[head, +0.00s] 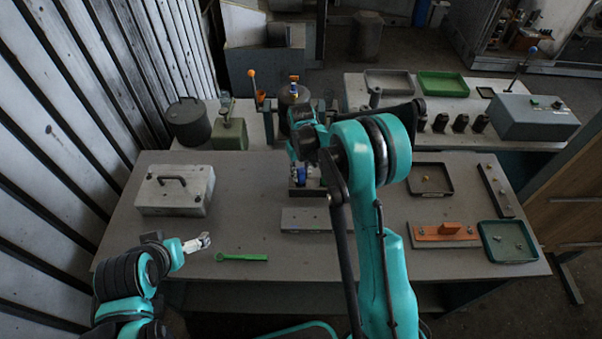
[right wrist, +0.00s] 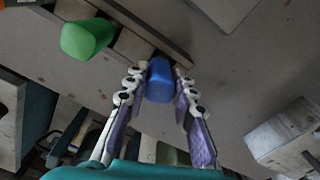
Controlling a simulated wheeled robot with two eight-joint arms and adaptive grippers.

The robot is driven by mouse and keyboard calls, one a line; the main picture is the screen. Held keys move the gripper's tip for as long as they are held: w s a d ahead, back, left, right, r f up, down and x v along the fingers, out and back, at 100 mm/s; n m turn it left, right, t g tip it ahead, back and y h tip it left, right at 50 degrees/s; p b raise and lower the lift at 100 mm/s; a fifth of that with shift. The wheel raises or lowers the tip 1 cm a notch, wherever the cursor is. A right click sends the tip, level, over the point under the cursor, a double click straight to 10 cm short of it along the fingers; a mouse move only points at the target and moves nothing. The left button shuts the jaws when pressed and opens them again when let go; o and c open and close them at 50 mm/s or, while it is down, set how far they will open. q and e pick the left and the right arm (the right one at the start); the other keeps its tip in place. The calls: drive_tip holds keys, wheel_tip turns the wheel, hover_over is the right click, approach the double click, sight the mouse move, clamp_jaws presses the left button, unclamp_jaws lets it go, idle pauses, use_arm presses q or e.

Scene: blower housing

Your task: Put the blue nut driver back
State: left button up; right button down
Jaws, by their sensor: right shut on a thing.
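The blue nut driver's handle (right wrist: 160,82) is between the two fingers of my right gripper (right wrist: 161,92) in the right wrist view. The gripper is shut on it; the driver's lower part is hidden. In the head view the blue handle (head: 302,174) shows just above a small dark block (head: 299,192) on the table, partly covered by my right arm. I cannot tell whether the driver's tip is in that block. My left gripper (head: 197,243) is empty above the table's front left; its finger gap is too small to judge.
A green handle (right wrist: 88,38) stands close beside the gripper. A green wrench (head: 241,257) lies at the front. A grey metal box (head: 176,190) sits at the left. Trays and an orange-topped plate (head: 445,235) lie at the right. A grey plate (head: 304,226) lies before the block.

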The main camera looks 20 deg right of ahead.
drive_tip(key=c, duration=1.2)
unclamp_jaws()
drive_tip(key=shift+o, duration=0.4)
drive_tip(key=o, duration=0.4)
drive_tip(key=shift+r+p, duration=2.25)
drive_tip(key=shift+r, duration=1.8)
